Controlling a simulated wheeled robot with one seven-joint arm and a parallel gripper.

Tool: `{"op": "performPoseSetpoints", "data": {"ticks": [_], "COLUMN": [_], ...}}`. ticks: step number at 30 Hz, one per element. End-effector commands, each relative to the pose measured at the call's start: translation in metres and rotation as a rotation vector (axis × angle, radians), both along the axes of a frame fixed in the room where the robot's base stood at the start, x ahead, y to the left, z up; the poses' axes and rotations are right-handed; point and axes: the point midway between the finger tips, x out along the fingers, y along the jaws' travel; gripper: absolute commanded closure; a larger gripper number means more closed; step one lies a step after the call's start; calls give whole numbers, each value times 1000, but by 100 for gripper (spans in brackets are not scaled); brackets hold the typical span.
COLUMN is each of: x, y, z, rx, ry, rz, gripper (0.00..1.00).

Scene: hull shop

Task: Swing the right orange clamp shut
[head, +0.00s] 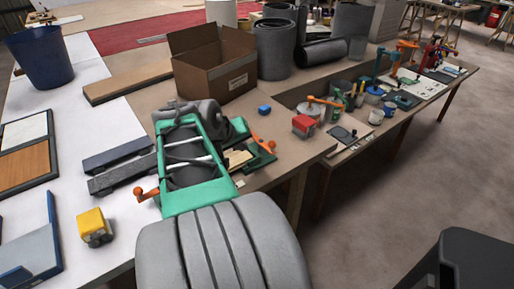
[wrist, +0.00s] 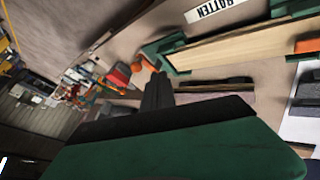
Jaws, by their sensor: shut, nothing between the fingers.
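The right orange clamp (head: 263,144) sits on a dark green block at the right end of the batten fixture in the head view. Its orange knob and arm also show in the wrist view (wrist: 138,67). A pale wooden batten (wrist: 235,48) lies in the dark green fixture (wrist: 165,52). The left orange clamp (head: 147,194) shows left of my arm, and part of it shows in the wrist view (wrist: 306,46). My gripper (wrist: 157,80) is shut and empty, its dark fingertips just beside the right clamp's knob; I cannot tell whether they touch. My arm hides the fixture's middle.
A cardboard box (head: 215,65) stands behind the fixture. Tools and cups crowd the bench at right.

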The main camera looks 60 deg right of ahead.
Motion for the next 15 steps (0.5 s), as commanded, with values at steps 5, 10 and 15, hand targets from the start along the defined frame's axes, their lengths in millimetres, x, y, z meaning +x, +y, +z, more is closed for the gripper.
{"op": "performPoseSetpoints", "data": {"ticks": [5, 10, 15], "x": [-1, 0, -2], "y": [-17, -41, -65], "z": [-24, -53, -78], "rx": [4, 4, 3], "ry": [3, 1, 1], "rz": [-3, -3, -3], "gripper": [100, 100, 100]}}
